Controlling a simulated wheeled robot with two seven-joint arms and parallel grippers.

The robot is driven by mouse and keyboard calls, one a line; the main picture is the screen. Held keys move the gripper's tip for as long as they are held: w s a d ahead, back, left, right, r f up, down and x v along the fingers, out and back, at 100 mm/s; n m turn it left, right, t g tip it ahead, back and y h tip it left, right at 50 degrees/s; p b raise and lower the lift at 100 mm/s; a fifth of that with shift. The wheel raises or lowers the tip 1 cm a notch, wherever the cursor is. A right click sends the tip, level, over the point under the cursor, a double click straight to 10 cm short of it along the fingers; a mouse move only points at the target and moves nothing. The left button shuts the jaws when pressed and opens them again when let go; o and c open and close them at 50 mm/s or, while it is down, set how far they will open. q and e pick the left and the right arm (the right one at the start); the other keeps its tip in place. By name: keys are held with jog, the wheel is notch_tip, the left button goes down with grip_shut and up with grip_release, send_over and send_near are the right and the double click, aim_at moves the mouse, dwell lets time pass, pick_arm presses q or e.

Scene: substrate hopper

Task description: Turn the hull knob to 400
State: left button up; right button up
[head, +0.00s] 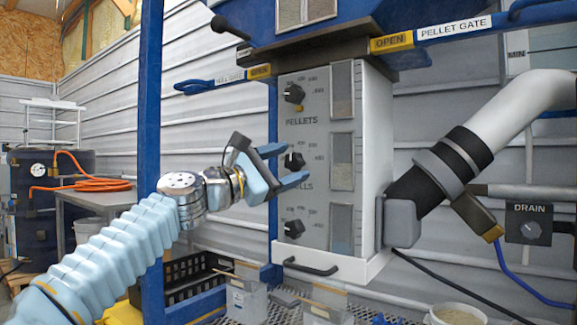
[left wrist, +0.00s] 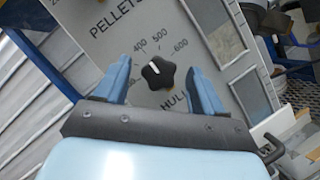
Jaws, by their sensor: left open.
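The hull knob (head: 293,161) is the middle black knob on the grey panel (head: 316,117). In the left wrist view the knob (left wrist: 158,73) sits above the partly hidden HULLS label, with 400, 500 and 600 printed around its upper side. Its white mark points up and left in that view, roughly toward the 400 side; the exact reading is too small to tell. My left gripper (head: 292,166) is open, its fingers on either side of the knob. In the left wrist view the gripper (left wrist: 160,70) shows gaps between both fingers and the knob. My right gripper is not seen.
A pellets knob (head: 294,94) is above and another black knob (head: 294,229) below. Clear windows (head: 342,162) line the panel's right side. A black handle (head: 311,267) sticks out below. A blue post (head: 150,130) stands left, and a grey pipe (head: 510,112) runs at right.

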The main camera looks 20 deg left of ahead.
pick_arm(q)
jog(key=b+v, duration=0.4)
jog(key=v, duration=0.9)
jog(key=shift+b, duration=0.35)
